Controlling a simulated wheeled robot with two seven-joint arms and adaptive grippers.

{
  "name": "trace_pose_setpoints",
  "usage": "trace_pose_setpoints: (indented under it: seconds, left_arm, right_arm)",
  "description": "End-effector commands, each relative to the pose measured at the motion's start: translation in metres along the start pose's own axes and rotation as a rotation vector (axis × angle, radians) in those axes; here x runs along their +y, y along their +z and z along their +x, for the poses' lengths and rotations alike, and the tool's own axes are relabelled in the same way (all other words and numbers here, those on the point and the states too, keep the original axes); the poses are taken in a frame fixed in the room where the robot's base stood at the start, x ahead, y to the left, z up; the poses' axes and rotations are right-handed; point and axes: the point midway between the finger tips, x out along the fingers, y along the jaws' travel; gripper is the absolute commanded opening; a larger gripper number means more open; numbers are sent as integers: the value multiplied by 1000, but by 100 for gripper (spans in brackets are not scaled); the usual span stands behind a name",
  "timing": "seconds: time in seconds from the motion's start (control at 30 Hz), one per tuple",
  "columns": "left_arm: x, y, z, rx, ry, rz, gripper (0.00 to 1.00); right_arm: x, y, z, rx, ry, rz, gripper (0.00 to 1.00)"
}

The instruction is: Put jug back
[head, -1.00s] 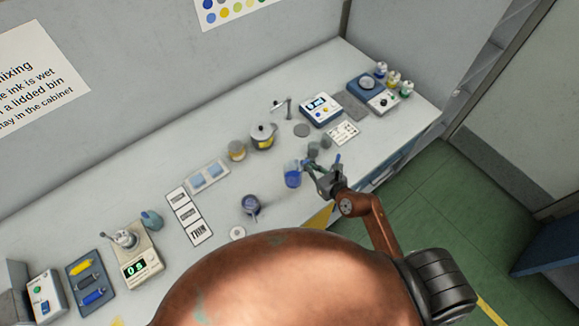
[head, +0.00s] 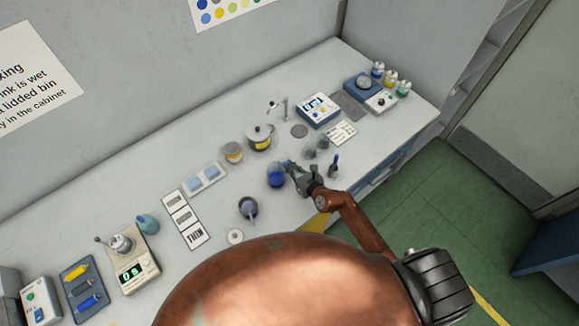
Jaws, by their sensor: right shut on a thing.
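A small clear jug (head: 275,176) with dark blue contents is at the middle of the bench. My right gripper (head: 290,169) reaches it from the right and is shut on it, at its right side. The jug looks upright; I cannot tell whether its base touches the bench top. My left gripper is not in view.
A dark cup with a stick (head: 248,207) stands left and nearer, beside a white ring (head: 235,237). Behind are a lidded pot (head: 259,137) and a tan jar (head: 232,152).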

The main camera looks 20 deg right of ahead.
Motion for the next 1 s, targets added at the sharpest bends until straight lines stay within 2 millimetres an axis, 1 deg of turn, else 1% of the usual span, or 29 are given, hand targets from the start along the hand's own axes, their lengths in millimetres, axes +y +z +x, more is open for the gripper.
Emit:
trace_pose_setpoints:
  seconds: [0.17,0.33,0.37,0.6,0.9,0.93,1.0]
  left_arm:
    - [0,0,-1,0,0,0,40]
    - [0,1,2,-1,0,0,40]
    - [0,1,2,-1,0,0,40]
    - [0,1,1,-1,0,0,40]
    - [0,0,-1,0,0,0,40]
    - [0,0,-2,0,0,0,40]
    - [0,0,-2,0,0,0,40]
  right_arm:
    - [0,2,0,-2,0,1,0]
    - [0,-3,1,-1,0,1,0]
    - [0,-2,1,0,0,1,8]
    - [0,-2,1,0,0,0,24]
    - [0,1,0,-1,0,0,24]
    - [0,3,-1,-1,0,-1,24]
    - [0,0,-9,1,0,1,24]
